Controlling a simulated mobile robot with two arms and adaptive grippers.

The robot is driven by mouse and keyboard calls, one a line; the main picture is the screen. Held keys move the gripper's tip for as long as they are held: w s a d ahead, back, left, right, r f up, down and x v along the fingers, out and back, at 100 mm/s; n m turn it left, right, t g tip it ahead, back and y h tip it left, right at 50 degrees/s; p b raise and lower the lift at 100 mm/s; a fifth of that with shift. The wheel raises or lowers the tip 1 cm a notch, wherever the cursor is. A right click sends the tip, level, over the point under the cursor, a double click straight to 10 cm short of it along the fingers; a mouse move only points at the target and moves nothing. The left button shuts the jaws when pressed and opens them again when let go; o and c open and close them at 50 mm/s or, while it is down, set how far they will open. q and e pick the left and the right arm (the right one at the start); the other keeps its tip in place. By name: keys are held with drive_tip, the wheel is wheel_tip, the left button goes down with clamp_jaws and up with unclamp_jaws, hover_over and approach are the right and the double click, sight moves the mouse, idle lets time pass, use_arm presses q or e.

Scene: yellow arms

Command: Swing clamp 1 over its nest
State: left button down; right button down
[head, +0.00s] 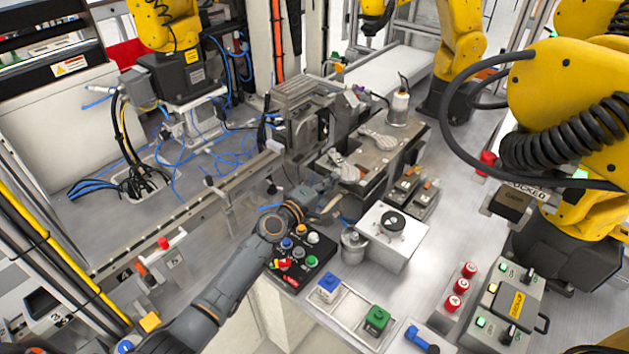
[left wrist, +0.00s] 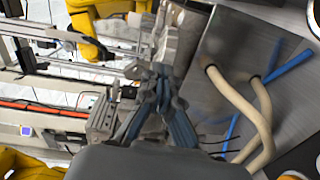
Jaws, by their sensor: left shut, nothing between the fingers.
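My left arm comes in from the bottom left in the head view. Its gripper (head: 328,206) is beside the front left of the dark fixture table (head: 385,180). In the left wrist view the gripper fingers (left wrist: 160,108) are together, with nothing between them. Two small dark units with orange parts (head: 410,188) sit at the right of the fixture table; they may be clamps with nests. I cannot read any number, so I cannot tell which is clamp 1 or whether its arm lies over a nest. My right gripper is not in view.
A black button panel (head: 300,262) lies just below my left gripper. A white box with a round dial (head: 388,236) and a metal canister (head: 354,246) stand to its right. Yellow robot arms (head: 570,95) stand around. Beige hoses (left wrist: 240,105) run right of the fingers.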

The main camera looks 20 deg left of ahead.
sight(346, 180)
use_arm(q)
drive_tip(key=shift+w+d, duration=0.3)
drive_tip(key=shift+d, duration=0.55)
drive_tip(key=shift+w+d, duration=0.3)
drive_tip(key=shift+d, duration=0.5)
